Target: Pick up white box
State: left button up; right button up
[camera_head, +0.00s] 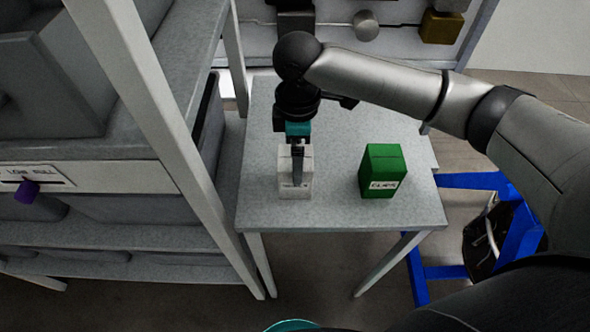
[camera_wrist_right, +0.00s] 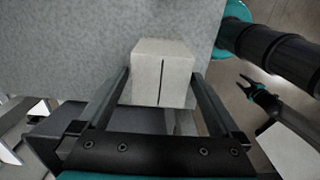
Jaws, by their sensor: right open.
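A green box (camera_head: 383,171) labelled "CLIPS" stands on the table, right of the white box. A shelf rack (camera_head: 150,100) rises close on the left. Another shelf (camera_head: 400,38) with parts stands behind. A blue frame (camera_head: 520,235) is on the floor at right.

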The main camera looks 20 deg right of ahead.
aim_at(287, 189)
notch_tip(287, 189, down, 3)
jog(key=shift+w+r, duration=0.1)
jog(key=shift+r, duration=0.1)
jog(key=shift+f, duration=0.5)
jog(key=f, duration=0.3)
jog(key=shift+a+f, duration=0.2)
jog(key=shift+f, duration=0.65)
pick_arm(q)
jog(key=shift+w+f, duration=0.25)
jog(key=shift+w, duration=0.7)
pick_arm(e)
jog(key=shift+c, duration=1.2)
pick_arm(q)
jog(key=shift+s, duration=0.2)
pick_arm(e)
grip_shut()
